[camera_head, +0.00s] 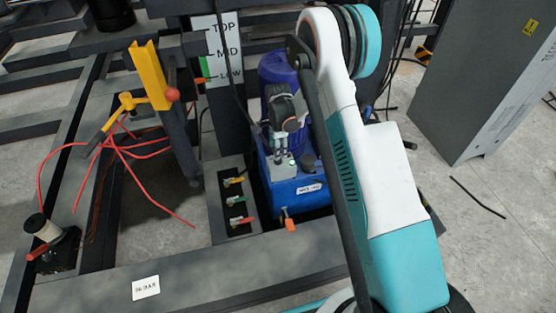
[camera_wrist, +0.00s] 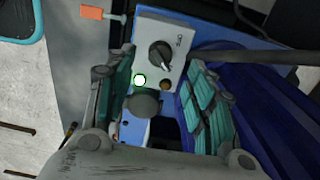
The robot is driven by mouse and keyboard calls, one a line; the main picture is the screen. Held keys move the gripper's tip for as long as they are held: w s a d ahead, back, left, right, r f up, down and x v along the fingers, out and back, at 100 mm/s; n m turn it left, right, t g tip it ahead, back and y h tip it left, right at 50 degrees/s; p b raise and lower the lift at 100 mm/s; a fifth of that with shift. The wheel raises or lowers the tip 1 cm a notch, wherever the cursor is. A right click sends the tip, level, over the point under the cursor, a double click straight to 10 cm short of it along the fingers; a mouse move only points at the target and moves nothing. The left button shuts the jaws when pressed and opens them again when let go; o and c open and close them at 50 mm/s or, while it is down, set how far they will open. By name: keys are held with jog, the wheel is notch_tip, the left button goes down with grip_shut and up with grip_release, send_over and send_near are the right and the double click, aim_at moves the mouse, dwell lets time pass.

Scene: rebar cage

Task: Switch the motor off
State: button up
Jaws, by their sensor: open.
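The motor unit is a blue tank (camera_head: 295,192) with a blue cylindrical motor (camera_head: 276,68) above it, standing inside the dark frame. A pale control box (camera_head: 283,170) sits on the tank. In the wrist view the control box (camera_wrist: 150,40) carries a black rotary switch (camera_wrist: 160,54) with a light pointer, a lit green lamp (camera_wrist: 139,80) and a dull orange-brown round part (camera_wrist: 166,85). My gripper (camera_head: 281,155) is over the box, pointing down. In the wrist view my gripper (camera_wrist: 160,75) is open, its fingers on either side of the box; contact cannot be told.
Valves with coloured handles (camera_head: 237,200) stand left of the tank. An orange-tipped handle (camera_head: 289,224) juts out in front.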

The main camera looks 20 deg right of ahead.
notch_tip(320, 180, down, 6)
jog(key=shift+r+b, duration=0.1)
jog(key=shift+b, duration=0.75)
jog(key=c, duration=1.1)
